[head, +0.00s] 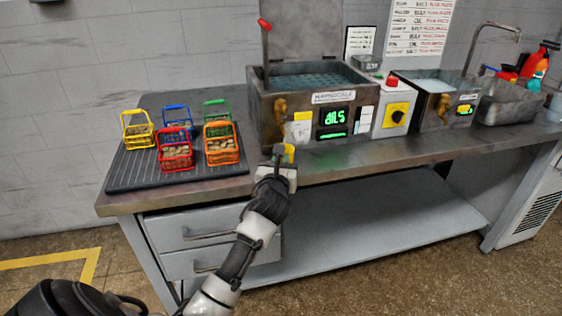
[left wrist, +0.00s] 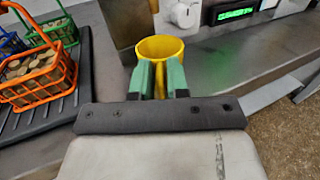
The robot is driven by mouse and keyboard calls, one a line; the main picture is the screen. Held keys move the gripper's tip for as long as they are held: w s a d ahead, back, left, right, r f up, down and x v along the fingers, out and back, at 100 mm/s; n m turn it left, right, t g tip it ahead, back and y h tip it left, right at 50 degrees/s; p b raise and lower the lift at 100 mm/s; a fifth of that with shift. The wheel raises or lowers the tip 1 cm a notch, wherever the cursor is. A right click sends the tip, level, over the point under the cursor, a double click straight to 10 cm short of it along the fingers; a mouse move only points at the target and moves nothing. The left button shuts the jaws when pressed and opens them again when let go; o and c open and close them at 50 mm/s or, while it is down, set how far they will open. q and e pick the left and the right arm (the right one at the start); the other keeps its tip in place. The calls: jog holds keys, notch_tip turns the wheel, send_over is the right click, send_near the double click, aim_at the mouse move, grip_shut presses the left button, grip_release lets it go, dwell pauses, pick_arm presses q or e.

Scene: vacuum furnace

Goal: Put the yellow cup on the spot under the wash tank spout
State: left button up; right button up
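The yellow cup (head: 289,150) is at the bench's front edge, before the larger left tank (head: 268,113) and a little below its brass spout (head: 280,106). In the left wrist view the cup (left wrist: 162,47) looks upright, its open rim facing up. My left gripper (left wrist: 161,78) has its two green fingers closed around a yellow part on the cup's near side, apparently the handle. The gripper (head: 281,157) hides most of the cup in the head view. I cannot tell whether the cup touches the bench. My right gripper is not in view.
Several coloured wire baskets stand on a black ribbed mat (head: 126,176) at left. A smaller tank (head: 430,108) with another brass spout (head: 443,104) and a sink (head: 505,103) stand at right. The front bench strip is clear.

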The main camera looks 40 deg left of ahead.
pick_arm(q)
jog(key=o, duration=0.3)
jog(key=shift+r, duration=0.15)
jog(key=v, duration=1.2)
notch_tip(320, 180, down, 21)
jog(key=d+n+g+h, duration=0.3)
jog(key=n+g+h, duration=0.1)
jog(key=n, duration=0.1)
jog(key=s+d+f+n+g+h, duration=0.15)
jog(key=s+f+n, duration=0.4)
jog(key=f, duration=0.55)
jog(key=s+d+f+n+g+h, duration=0.15)
jog(key=s+f+n+g, duration=0.35)
jog(key=f, duration=0.6)
jog(key=s+d+f+n+g, duration=0.1)
jog(key=s+f+n, duration=0.3)
jog(key=s, duration=0.6)
jog(key=s+d+f+n+g, duration=0.1)
jog(key=s+f+n, duration=0.3)
jog(key=s, duration=0.6)
jog(key=s+d+f+n+g+h, duration=0.1)
jog(key=s+f+n, duration=0.3)
jog(key=s+f, duration=0.4)
jog(key=s+d+g, duration=0.1)
jog(key=s, duration=0.1)
jog(key=shift+s+n, duration=0.35)
jog(key=shift+s, duration=0.05)
